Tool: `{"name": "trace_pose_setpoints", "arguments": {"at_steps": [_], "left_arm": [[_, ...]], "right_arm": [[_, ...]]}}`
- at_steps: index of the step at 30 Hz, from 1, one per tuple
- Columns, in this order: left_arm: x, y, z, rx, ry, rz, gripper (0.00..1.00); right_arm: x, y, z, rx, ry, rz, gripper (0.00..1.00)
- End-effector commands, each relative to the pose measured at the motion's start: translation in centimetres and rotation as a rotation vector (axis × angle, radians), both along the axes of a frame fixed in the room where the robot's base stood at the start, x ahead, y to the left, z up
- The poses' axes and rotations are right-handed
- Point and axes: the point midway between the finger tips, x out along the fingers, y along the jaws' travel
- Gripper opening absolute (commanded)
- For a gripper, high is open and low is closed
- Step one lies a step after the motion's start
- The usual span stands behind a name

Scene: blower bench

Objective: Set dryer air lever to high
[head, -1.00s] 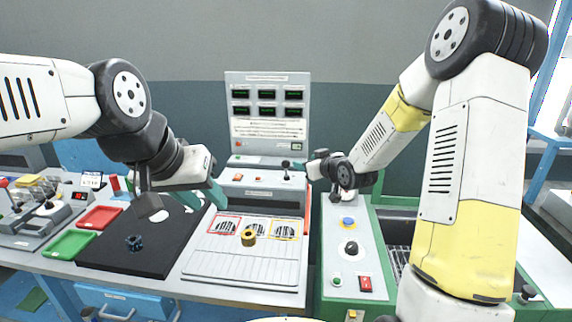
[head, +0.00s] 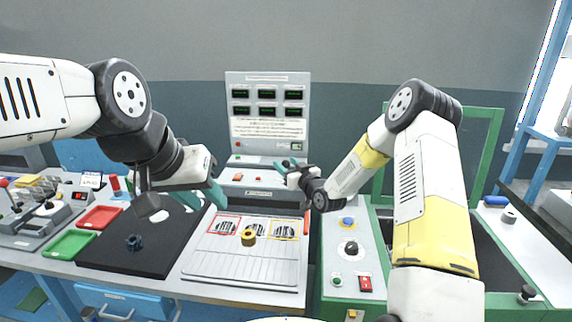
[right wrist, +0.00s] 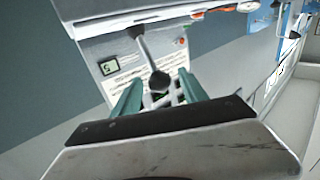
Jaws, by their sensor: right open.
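The air lever (right wrist: 158,82) shows in the right wrist view as a grey rod with a black ball knob. It rises from a light panel with a small display (right wrist: 109,67). My right gripper (right wrist: 158,92) is open, with one teal finger on each side of the knob; contact cannot be told. In the head view my right gripper (head: 287,164) is at the top of the grey dryer unit (head: 254,182) and largely hides the lever. My left gripper (head: 214,193) hovers left of the unit over the black mat; its finger gap is not clear.
A display panel (head: 268,110) stands behind the unit. In front lies a grey tray (head: 240,273) with a yellow ring part (head: 249,239). Red (head: 100,217) and green (head: 68,244) trays sit left of the black mat (head: 120,262). A green-framed station (head: 350,280) stands to the right.

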Motion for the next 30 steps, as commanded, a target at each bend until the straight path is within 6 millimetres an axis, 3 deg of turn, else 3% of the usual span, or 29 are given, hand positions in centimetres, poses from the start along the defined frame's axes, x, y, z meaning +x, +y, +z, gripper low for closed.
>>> {"name": "trace_pose_setpoints", "arguments": {"at_steps": [10,18,30], "left_arm": [[0.0,0.0,0.0,0.0,0.0,0.0,0.36],[0.0,0.0,0.0,0.0,0.0,0.0,0.36],[0.0,0.0,0.0,0.0,0.0,0.0,0.36]], "right_arm": [[0.56,0.32,0.02,0.0,0.001,0.0,0.51],[0.55,0.3,0.03,0.0,0.001,0.0,0.0],[0.54,0.29,0.02,0.0,0.001,0.0,0.0]]}}
